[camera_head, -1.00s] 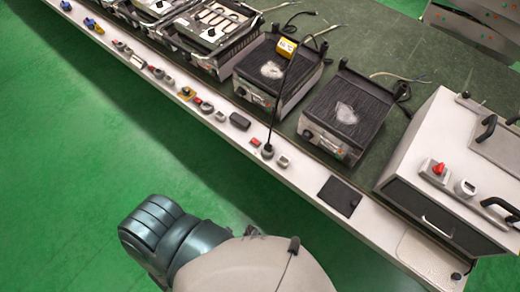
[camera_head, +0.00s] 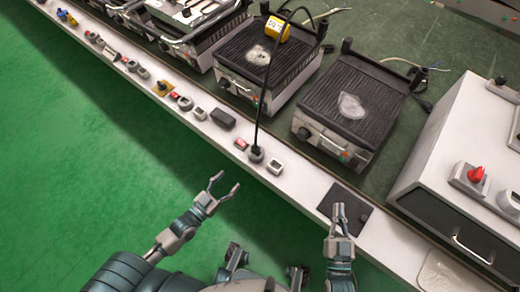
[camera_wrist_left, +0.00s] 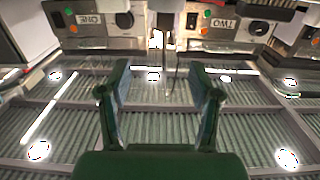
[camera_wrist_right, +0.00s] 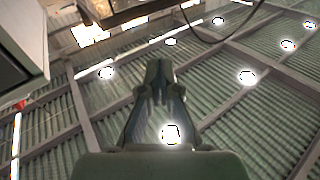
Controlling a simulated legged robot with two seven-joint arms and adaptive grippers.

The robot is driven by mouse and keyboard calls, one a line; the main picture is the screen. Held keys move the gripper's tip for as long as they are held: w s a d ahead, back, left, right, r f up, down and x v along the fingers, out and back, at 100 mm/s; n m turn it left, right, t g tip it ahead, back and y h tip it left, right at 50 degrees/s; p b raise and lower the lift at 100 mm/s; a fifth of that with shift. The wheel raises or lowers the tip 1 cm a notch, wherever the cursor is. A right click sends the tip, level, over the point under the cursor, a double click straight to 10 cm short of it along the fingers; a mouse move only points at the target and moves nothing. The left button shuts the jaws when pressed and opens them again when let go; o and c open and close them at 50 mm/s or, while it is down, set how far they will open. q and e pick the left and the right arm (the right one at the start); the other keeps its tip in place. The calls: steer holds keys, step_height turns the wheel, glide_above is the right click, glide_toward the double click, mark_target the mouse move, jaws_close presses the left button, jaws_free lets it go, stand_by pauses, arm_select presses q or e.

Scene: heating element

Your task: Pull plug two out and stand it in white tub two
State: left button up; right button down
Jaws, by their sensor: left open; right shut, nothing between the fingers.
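In the head view a black plug (camera_head: 256,151) with its cord upright stands in a small grey round fitting on the bench's white front ledge. The cord loops up past a hot plate (camera_head: 265,55) to its far side. A small white fitting (camera_head: 275,166) stands just right of the plug; I cannot tell whether it is white tub two. My left gripper (camera_head: 227,181) is open and empty, in front of the ledge and below the plug. My right gripper (camera_head: 339,208) is shut and empty by a black square. The left wrist view shows panels marked ONE (camera_wrist_left: 89,19) and TWO (camera_wrist_left: 227,24).
A large white box (camera_head: 450,150) stands at the right. Several small fittings line the ledge to the left. The green floor (camera_head: 90,190) is clear.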

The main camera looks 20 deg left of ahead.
arm_select(q)
steer(key=b, duration=0.1)
glide_toward(252, 149)
steer(key=x, duration=0.3)
steer(key=d+b+x, duration=0.1)
steer(key=x, duration=0.2)
steer(key=shift+w+d+r, duration=0.1)
steer(key=shift+d+r, duration=0.05)
steer(key=shift+r, duration=0.1)
steer(key=b+x, duration=0.1)
steer(key=x, duration=0.1)
steer(key=a+x, duration=0.1)
steer(key=x, duration=0.1)
steer(key=shift+w+d+f+b, duration=0.1)
steer(key=shift+w+b, duration=0.2)
steer(key=shift+b, duration=0.05)
steer(key=shift+d, duration=0.3)
steer(key=shift+d+r, duration=0.2)
steer(key=shift+d, duration=0.05)
steer(key=shift+c, duration=0.9)
steer(key=shift+d, duration=0.1)
steer(key=c, duration=0.8)
jaws_close()
steer(key=shift+a+f, duration=0.1)
steer(key=shift+a, duration=0.3)
arm_select(e)
steer(key=s+a+r+m+t+y, duration=0.1)
steer(key=s+r+t, duration=0.3)
steer(key=r+t, duration=0.3)
steer(key=shift+r, duration=0.25)
